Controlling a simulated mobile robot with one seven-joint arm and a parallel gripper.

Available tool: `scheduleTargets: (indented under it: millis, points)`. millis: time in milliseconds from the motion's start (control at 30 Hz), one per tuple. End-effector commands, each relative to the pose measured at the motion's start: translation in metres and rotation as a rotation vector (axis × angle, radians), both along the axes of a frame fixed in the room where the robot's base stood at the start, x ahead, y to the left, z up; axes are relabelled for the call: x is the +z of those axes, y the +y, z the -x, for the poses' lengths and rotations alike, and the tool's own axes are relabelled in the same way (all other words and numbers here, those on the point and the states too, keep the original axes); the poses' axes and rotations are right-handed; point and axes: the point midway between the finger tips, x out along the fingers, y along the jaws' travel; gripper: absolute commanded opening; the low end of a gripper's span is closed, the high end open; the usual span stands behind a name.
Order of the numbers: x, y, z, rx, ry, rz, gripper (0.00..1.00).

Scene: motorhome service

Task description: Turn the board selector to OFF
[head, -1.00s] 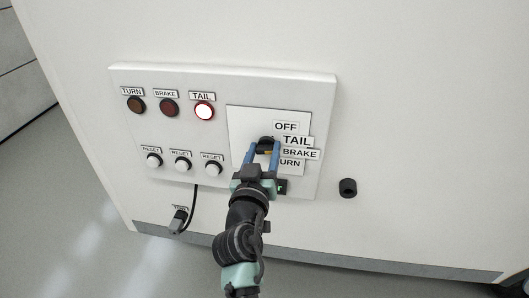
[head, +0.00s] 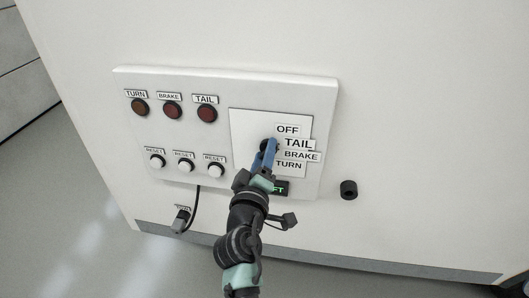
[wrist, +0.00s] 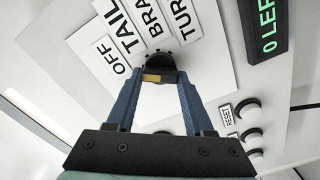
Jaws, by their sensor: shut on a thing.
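The board selector (wrist: 160,64) is a dark round knob with a yellow patch on its near side, on a white plate (head: 243,130). My gripper (wrist: 157,84) has its two blue fingers on either side of the knob and is shut on it. In the head view my gripper (head: 265,156) is rolled over and hides most of the knob. The labels OFF (head: 287,129), TAIL (head: 298,143), BRAKE (head: 301,155) and TURN (head: 288,164) stand to the right of the knob. I cannot tell exactly which label the knob points at.
The TURN lamp (head: 139,108), BRAKE lamp (head: 172,110) and TAIL lamp (head: 207,114) are all dark. Several white RESET buttons (head: 185,166) sit below them. A green display (wrist: 268,28) reads "0 LEFT". A black cable (head: 193,208) hangs below, and a black round fitting (head: 348,189) sticks out at right.

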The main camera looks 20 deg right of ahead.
Motion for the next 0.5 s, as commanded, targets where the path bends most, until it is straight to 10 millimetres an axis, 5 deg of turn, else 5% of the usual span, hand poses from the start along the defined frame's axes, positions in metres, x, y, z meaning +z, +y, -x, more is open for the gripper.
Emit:
scheduleTargets:
  millis: [500]
  points:
    - [-0.0018,0.0001,0.0003,-0.001,0.038,0.06,0.0]
